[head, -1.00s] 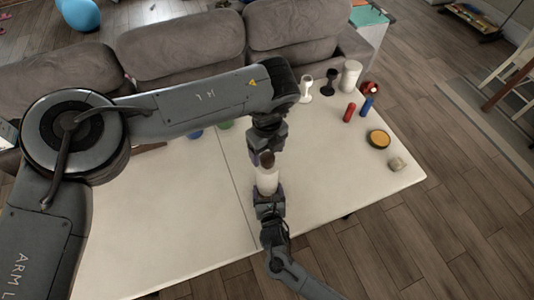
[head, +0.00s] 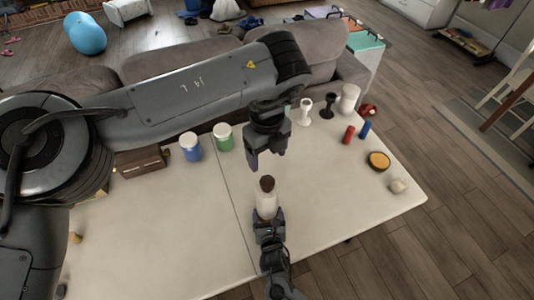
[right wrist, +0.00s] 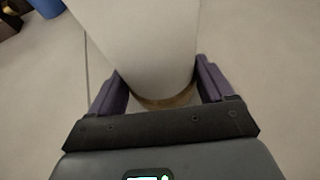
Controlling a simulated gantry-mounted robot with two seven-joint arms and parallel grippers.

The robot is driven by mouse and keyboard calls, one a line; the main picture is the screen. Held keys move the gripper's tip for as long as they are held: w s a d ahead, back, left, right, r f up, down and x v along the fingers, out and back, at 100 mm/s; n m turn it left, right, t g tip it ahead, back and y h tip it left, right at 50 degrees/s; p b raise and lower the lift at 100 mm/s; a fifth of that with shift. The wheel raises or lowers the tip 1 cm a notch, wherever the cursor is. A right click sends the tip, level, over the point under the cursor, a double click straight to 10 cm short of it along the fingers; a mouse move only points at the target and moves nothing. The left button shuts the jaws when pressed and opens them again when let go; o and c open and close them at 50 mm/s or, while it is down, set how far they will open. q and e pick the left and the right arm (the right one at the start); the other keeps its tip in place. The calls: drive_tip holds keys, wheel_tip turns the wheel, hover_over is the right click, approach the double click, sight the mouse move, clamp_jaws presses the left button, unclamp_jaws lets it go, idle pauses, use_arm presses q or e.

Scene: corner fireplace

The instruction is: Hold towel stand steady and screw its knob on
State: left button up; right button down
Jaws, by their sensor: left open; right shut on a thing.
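The towel stand (head: 267,204) is a white roll-like cylinder standing upright near the table's middle. Its dark brown knob (head: 267,183) sits on top; I cannot tell how tightly it is screwed. My right gripper (head: 267,222) is shut on the stand low down from the front. In the right wrist view the white body (right wrist: 150,45) stands between the purple fingers, with a brown base rim (right wrist: 168,100) below. My left gripper (head: 266,162) is open and empty, above and behind the knob, apart from it.
Blue (head: 190,146) and green (head: 224,137) jars and a brown box (head: 141,162) stand along the back left. White and black holders, a white cylinder (head: 348,98), red and blue small cylinders and a yellow-topped round tin (head: 379,161) are at the right. The front table (head: 170,240) is clear.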

unclamp_jaws()
drive_tip(key=shift+s, duration=0.1)
drive_tip(key=shift+s+r, duration=0.15)
drive_tip(key=shift+s, duration=0.1)
drive_tip(key=p+v, duration=0.3)
drive_tip(key=v, duration=0.7)
drive_tip(key=shift+p, duration=0.3)
